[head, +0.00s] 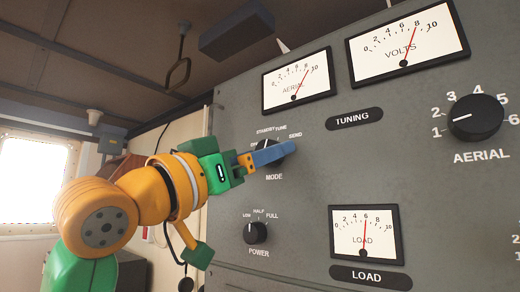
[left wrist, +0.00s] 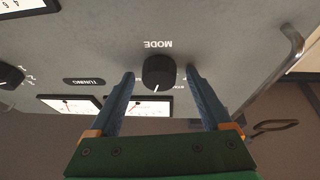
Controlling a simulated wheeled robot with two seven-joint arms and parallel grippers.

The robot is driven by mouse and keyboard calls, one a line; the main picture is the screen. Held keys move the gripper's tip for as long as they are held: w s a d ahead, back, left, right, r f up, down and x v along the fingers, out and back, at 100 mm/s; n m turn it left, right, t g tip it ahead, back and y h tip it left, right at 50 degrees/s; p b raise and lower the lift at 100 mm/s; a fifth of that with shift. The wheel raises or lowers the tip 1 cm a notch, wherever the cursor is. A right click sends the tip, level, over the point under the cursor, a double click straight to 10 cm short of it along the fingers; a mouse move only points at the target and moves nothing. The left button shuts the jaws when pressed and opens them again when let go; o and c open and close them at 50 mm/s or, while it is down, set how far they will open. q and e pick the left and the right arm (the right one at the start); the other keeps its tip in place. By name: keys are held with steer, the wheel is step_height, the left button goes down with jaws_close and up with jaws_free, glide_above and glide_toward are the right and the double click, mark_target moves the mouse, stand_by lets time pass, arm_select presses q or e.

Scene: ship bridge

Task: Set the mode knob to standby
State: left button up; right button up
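The black mode knob (left wrist: 158,72) is on the grey radio panel, with the MODE label beside it. In the head view the knob (head: 288,147) is mostly hidden behind my left gripper (head: 268,155), with STANDBY, TUNE and SEND lettering above. In the left wrist view the panel appears upside down. There my left gripper (left wrist: 158,74) is open, its blue fingers on either side of the knob with a small gap at each side. The knob's white mark points down in that view, towards the partly hidden lettering; I cannot tell its exact setting. My right gripper is not in view.
The power knob (head: 255,233) sits below the mode knob. The aerial knob (head: 475,117), aerial meter (head: 298,81), volts meter (head: 407,45) and load meter (head: 366,235) share the panel. A metal handle (left wrist: 291,45) stands out near the panel edge.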

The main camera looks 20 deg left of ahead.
arm_select(q)
steer(key=shift+s, duration=0.15)
jaws_close()
steer(key=shift+n, duration=0.4)
steer(key=shift+s+d+n+t+y+b, duration=0.1)
steer(key=shift+n+t+y+b, duration=0.25)
steer(key=shift+n+y, duration=1)
steer(key=shift+w+n+t+y+b, duration=0.1)
steer(key=shift+n+y+b, duration=0.45)
steer(key=shift+n, duration=1.55)
steer(key=shift+s+d+n+t+y+b, duration=0.1)
steer(key=shift+n+t+y+b, duration=0.25)
steer(key=shift+n+y, duration=1.05)
steer(key=shift+a+r+n, duration=0.1)
steer(key=shift+n, duration=0.55)
